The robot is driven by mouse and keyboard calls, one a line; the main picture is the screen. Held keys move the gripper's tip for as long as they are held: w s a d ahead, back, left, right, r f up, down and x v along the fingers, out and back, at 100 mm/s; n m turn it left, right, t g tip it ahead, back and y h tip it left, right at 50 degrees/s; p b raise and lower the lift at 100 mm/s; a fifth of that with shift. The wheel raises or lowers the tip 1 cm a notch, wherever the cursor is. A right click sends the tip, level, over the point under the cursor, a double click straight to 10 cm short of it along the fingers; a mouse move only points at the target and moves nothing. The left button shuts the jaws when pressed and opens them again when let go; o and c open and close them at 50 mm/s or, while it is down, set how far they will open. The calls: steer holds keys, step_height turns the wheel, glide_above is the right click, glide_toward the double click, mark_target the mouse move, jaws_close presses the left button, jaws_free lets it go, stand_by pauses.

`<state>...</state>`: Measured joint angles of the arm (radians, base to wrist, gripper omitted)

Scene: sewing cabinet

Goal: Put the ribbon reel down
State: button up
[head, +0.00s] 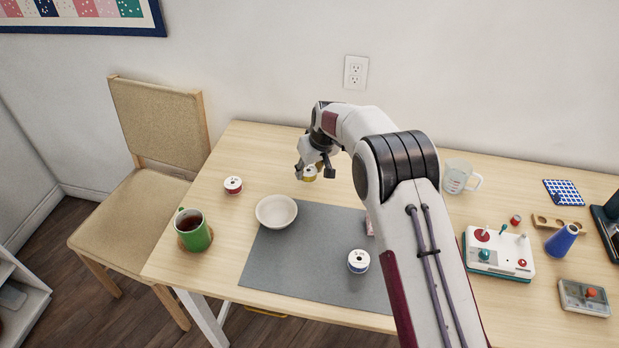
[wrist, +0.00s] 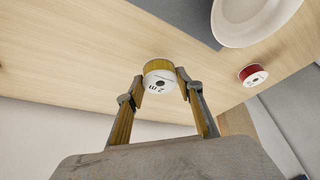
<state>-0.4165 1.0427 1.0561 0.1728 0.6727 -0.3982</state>
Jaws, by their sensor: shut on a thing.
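A yellow ribbon reel (head: 310,173) with a white face is held between the fingertips of my gripper (head: 315,172). In the wrist view the yellow reel (wrist: 160,76) sits between the two fingers of my gripper (wrist: 160,82), its white printed face toward the camera. The reel is near the back edge of the grey mat (head: 290,262); its exact height over the table is hard to tell. A red reel (head: 233,185) stands on the wood at the left, also in the wrist view (wrist: 253,75). A blue reel (head: 358,261) stands on the mat.
A white bowl (head: 276,211) is on the mat's left, with a green mug (head: 194,230) beyond it. A measuring cup (head: 457,176) and a joystick box (head: 497,253) stand right of my arm. Bare wood (head: 262,160) lies left of my gripper.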

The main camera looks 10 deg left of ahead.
mark_target(311, 174)
steer(key=shift+f, duration=1.85)
steer(key=shift+f, duration=0.15)
steer(key=o, duration=1)
steer(key=shift+o, duration=0.2)
steer(key=shift+s+d+r, duration=0.1)
steer(key=shift+r, duration=0.5)
steer(key=v, duration=1.1)
steer(key=shift+r, duration=0.1)
